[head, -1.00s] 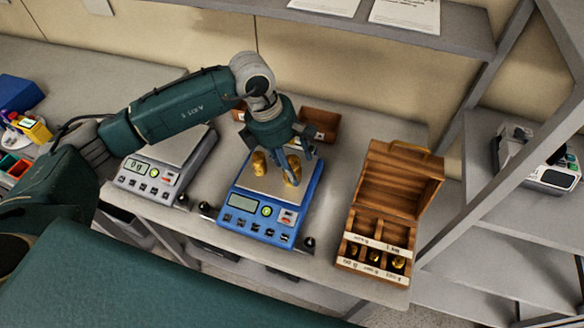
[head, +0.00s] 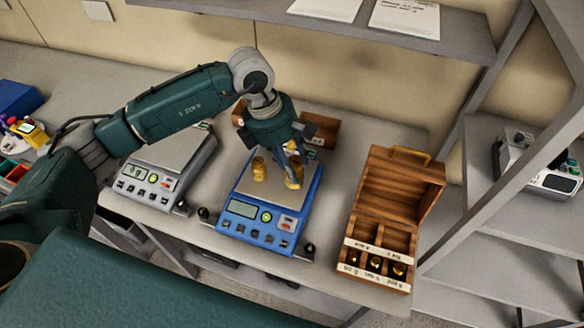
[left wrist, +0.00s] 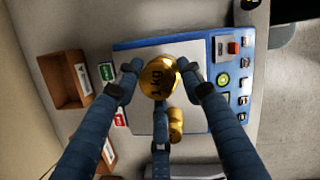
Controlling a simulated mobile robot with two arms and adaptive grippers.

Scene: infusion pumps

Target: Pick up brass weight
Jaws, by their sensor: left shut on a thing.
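A brass weight (left wrist: 158,78) marked 1 kg is between the fingers of my left gripper (left wrist: 158,82) in the left wrist view. In the head view my left gripper (head: 296,172) is over the right part of the blue scale (head: 240,209), shut on this weight (head: 294,184), which the fingers partly hide. I cannot tell whether its base is clear of the pan. A second brass weight (head: 258,169) stands on the pan to the left; it also shows in the left wrist view (left wrist: 176,124). My right gripper is not in view.
A grey scale (head: 150,182) stands left of the blue one. An open wooden box (head: 398,190) with small brass weights in its front compartments is at the right. Small brown bins (head: 325,130) stand behind the blue scale. A shelf (head: 440,42) overhangs the table's back.

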